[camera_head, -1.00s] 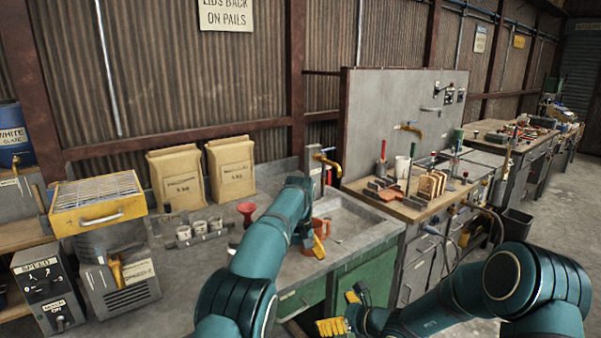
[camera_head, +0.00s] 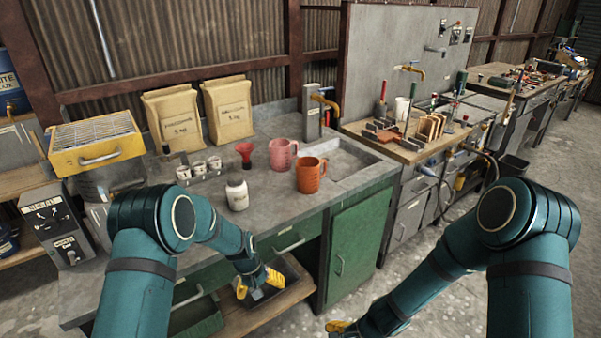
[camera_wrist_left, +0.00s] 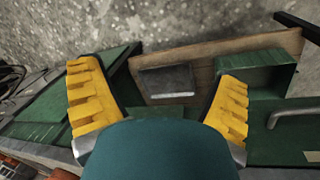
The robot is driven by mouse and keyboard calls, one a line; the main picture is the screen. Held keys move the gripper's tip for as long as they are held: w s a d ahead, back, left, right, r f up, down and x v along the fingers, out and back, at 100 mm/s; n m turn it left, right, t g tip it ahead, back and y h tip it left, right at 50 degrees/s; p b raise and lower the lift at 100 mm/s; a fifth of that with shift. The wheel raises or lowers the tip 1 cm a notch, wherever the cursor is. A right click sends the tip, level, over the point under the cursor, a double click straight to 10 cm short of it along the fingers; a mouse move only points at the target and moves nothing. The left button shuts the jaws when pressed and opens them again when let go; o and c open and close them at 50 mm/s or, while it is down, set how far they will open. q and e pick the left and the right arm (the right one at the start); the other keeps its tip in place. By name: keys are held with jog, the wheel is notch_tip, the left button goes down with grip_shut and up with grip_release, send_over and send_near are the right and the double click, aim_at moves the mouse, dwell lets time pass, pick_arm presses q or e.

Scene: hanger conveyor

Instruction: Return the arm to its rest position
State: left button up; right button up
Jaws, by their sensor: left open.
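My left arm is bent in front of the grey bench. Its gripper (camera_head: 258,282) has yellow fingers and hangs low before the green cabinet front, below the bench top. In the left wrist view the left gripper (camera_wrist_left: 158,105) has its two yellow fingers wide apart with nothing between them. My right arm reaches down at the right of the head view. Only a bit of yellow of the right gripper (camera_head: 338,326) shows at the bottom edge, and its fingers are mostly hidden.
An orange mug (camera_head: 309,176), a pink jug (camera_head: 282,154), a white jar (camera_head: 237,193) and a red funnel (camera_head: 245,151) stand on the bench (camera_head: 284,217). A wooden lower shelf (camera_head: 262,312) lies near the left gripper. Open floor lies at the right.

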pick_arm(q)
jog(key=s+d+f+t+h, duration=0.1)
jog(key=s, duration=2.3)
jog(key=shift+s+f, duration=0.15)
jog(key=shift+s, duration=0.2)
pick_arm(e)
jog(key=s+n+t+h, duration=0.1)
jog(key=s+n, duration=0.5)
jog(key=n, duration=0.5)
jog(key=shift+s+f+t, duration=0.25)
jog(key=shift+s+t, duration=0.05)
jog(key=shift+s, duration=0.1)
